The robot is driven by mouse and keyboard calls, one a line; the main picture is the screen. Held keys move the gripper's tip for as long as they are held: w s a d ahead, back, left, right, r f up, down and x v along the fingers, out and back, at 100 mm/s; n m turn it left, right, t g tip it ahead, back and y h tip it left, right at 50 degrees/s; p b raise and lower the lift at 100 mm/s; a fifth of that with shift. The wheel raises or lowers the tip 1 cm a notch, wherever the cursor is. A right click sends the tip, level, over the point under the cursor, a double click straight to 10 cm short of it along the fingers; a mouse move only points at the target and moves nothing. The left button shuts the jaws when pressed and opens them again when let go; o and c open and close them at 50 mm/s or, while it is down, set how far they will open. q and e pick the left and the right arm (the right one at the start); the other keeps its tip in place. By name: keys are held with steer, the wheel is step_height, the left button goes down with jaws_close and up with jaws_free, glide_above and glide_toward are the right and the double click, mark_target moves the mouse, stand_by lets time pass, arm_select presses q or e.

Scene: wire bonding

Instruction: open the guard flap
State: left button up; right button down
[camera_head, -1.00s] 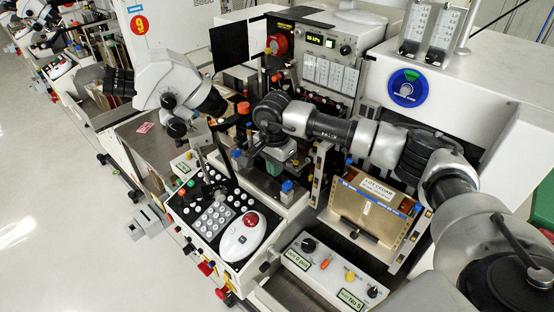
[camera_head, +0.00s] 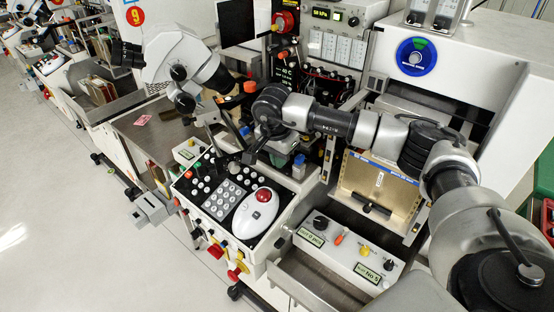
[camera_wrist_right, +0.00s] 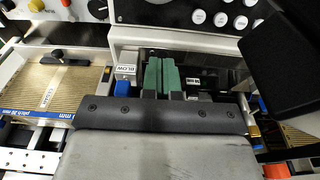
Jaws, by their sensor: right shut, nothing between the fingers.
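My right gripper (camera_head: 254,152) hangs over the work area just behind the keypad console, its fingertips partly hidden by the wrist in the head view. In the right wrist view its green fingers (camera_wrist_right: 160,76) are together and empty, pointing into a recess behind the console. A small block labelled BLOW (camera_wrist_right: 125,70) with a blue knob (camera_wrist_right: 122,88) stands just left of the fingers. A dark, smoky area lies right of the fingers; I cannot tell surely whether it is the guard flap. Contact with the fingers cannot be made out. My left gripper is out of view.
The keypad console (camera_head: 226,198) with a white mouse-like control (camera_head: 255,214) stands in front. The microscope (camera_head: 175,55) overhangs at left. A gold cassette (camera_head: 378,187) and a knob box (camera_head: 345,250) are at right. A large black body (camera_wrist_right: 287,50) is close right of the fingers.

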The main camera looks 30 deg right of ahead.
steer(key=shift+a, duration=0.15)
steer(key=shift+a+r, duration=0.1)
steer(key=shift+a, duration=0.05)
steer(key=shift+r, duration=0.15)
arm_select(q)
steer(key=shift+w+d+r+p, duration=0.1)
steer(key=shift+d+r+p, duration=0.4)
steer(key=shift+p, duration=0.2)
arm_select(e)
steer(key=shift+r, duration=0.8)
step_height(320, 180, up, 4)
steer(key=p, duration=0.2)
steer(key=shift+w+p, duration=0.15)
steer(key=shift+p, duration=0.15)
arm_select(q)
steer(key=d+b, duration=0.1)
steer(key=b, duration=0.2)
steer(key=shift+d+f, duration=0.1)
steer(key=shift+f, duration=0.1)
arm_select(e)
steer(key=s+a+r, duration=0.1)
steer(key=a+r, duration=0.2)
steer(key=r, duration=0.5)
steer(key=shift+s+a+r, duration=0.15)
steer(key=shift+s+r, duration=0.05)
